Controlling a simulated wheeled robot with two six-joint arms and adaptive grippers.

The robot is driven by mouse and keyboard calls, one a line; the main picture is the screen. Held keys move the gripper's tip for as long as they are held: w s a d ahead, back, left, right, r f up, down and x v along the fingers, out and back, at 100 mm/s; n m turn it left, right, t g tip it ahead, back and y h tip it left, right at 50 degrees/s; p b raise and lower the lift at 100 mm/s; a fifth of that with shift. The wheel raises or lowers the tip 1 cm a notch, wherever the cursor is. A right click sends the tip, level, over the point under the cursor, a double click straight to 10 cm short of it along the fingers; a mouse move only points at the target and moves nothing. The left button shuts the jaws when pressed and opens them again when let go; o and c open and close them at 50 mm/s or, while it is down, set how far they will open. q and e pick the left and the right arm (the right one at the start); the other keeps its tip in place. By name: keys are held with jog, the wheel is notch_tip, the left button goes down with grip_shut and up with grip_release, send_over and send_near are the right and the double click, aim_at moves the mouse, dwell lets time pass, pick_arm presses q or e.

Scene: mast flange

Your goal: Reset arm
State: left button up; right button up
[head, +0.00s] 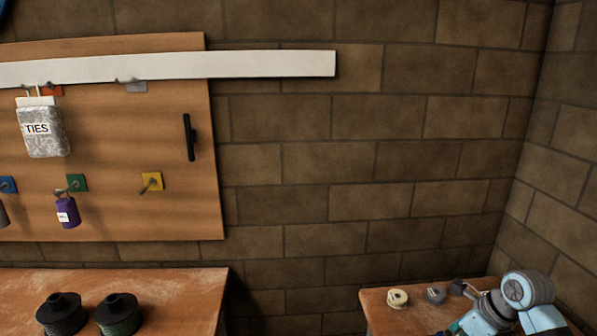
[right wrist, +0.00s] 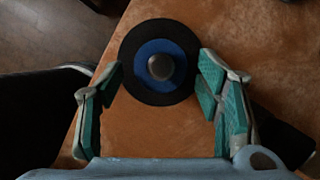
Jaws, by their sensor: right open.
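My right gripper (right wrist: 162,75) is open in the right wrist view, with its two teal-padded fingers spread wide. Nothing is clamped between them. In the head view my right arm is at the lower right corner, over the right bench (head: 380,300). My left gripper is in neither view.
A cream roll (head: 397,298) and a grey roll (head: 436,294) sit on the right bench. Two black spools (head: 62,313) (head: 118,313) stand on the left bench (head: 190,290). A pegboard (head: 110,175) holds a TIES bag (head: 42,128) and a purple bottle (head: 67,212). A gap separates the benches.

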jog(key=shift+r, duration=0.95)
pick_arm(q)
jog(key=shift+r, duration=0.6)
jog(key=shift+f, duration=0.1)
pick_arm(e)
jog(key=shift+f, duration=0.1)
